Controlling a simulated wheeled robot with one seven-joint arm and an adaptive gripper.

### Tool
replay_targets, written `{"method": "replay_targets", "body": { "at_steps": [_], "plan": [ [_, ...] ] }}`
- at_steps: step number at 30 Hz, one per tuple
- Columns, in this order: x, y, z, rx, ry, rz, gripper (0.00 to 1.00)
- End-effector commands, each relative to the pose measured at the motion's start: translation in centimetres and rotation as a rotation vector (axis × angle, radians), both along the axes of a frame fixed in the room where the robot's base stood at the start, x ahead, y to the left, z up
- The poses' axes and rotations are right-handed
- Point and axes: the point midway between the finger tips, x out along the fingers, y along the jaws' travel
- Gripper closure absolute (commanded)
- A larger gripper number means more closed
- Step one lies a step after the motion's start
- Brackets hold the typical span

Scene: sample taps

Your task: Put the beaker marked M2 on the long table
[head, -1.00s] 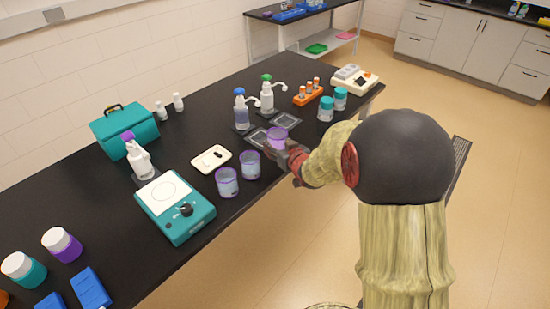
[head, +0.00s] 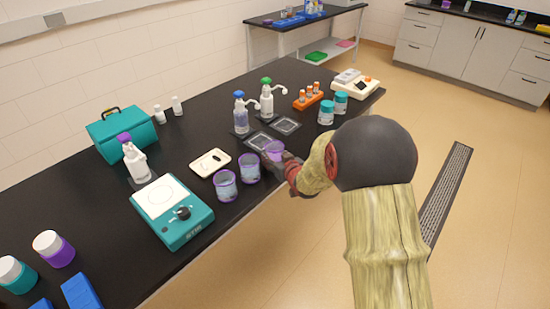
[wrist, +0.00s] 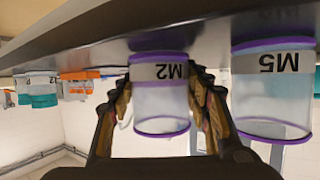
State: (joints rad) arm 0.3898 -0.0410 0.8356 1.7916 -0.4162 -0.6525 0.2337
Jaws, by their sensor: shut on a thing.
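The M2 beaker (head: 275,148), clear with purple rims, is between the fingers of my gripper (head: 277,157), near the front edge of the long table (head: 90,205). In the wrist view, which is upside down, the fingers close on both sides of the M2 beaker (wrist: 160,102), and its label reads M2. It is upright, with its base at or just above the tabletop; I cannot tell if they touch. The M5 beaker (wrist: 272,95) stands beside it, apart from the fingers.
Two similar beakers stand left of my gripper, one nearer (head: 249,168) and one farther left (head: 225,185). A cream tray (head: 198,171) lies behind them. Dark square pads (head: 286,125) and pump bottles (head: 241,119) are behind my gripper. Teal-labelled jars (head: 326,112) stand to the right.

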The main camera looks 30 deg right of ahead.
Motion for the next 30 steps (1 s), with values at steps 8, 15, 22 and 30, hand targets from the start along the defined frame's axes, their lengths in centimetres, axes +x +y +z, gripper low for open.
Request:
{"method": "replay_targets", "body": {
  "at_steps": [8, 15, 22, 30],
  "plan": [
    [0.0, 0.0, -0.3, 0.000, 0.001, 0.000, 0.45],
    [0.0, 0.0, -0.3, 0.000, 0.001, 0.000, 0.34],
    [0.0, 0.0, -0.3, 0.000, 0.001, 0.000, 0.34],
    [-2.0, 0.2, 1.1, 0.001, 0.000, -0.001, 0.34]
  ]
}}
